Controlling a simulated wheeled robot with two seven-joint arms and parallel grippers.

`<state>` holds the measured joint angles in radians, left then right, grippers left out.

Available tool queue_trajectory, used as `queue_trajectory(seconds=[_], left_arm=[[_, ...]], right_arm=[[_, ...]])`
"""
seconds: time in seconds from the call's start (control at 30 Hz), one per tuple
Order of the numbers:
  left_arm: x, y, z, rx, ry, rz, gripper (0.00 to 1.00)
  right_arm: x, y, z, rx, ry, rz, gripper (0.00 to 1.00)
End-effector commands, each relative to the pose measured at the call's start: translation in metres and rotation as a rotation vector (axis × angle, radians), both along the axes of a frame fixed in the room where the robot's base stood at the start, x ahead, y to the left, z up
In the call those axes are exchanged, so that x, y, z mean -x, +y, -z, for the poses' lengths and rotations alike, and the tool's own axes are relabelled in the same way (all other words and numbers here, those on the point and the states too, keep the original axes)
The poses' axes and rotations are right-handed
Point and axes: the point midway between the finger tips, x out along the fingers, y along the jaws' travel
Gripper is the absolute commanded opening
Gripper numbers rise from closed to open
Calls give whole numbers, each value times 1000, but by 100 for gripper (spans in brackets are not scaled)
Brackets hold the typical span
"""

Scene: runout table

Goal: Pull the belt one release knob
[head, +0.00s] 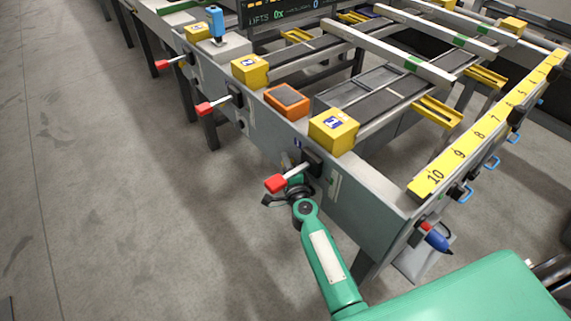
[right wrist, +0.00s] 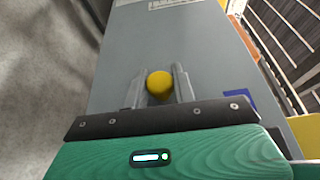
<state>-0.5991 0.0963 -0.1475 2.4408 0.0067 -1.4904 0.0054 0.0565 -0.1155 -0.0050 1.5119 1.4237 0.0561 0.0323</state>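The yellow round release knob (right wrist: 159,84) stands out from the grey panel of the table in the right wrist view. My right gripper (right wrist: 160,80) has one finger on each side of it. The knob fills the gap between the fingers and looks gripped. In the head view my right gripper (head: 291,168) is at the side panel of the runout table (head: 372,200), beside the near red-handled lever (head: 276,183). The knob is not clearly visible there behind the gripper and lever. My left gripper is not in view.
Two more red-handled levers (head: 206,108) (head: 164,64) stick out farther along the panel. Yellow boxes (head: 334,131) (head: 250,70) and an orange box (head: 287,101) sit on its top edge. A numbered yellow strip (head: 480,133) runs along the right side. The floor at left is clear.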

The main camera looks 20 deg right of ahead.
Motion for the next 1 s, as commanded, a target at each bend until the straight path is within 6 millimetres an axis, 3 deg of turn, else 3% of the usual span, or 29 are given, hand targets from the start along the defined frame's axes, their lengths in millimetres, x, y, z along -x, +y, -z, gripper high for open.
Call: queue_trajectory(seconds=[0.67,0.7,0.77,0.8,1.0], left_arm=[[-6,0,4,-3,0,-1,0],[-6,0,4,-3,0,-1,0],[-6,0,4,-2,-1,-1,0],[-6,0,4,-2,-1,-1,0],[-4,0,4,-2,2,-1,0]], right_arm=[[7,19,1,-1,2,-3,0],[7,19,1,-1,2,-3,30],[7,19,1,-1,2,-3,42],[7,19,1,-1,2,-3,46],[7,18,0,0,1,-1,46]])
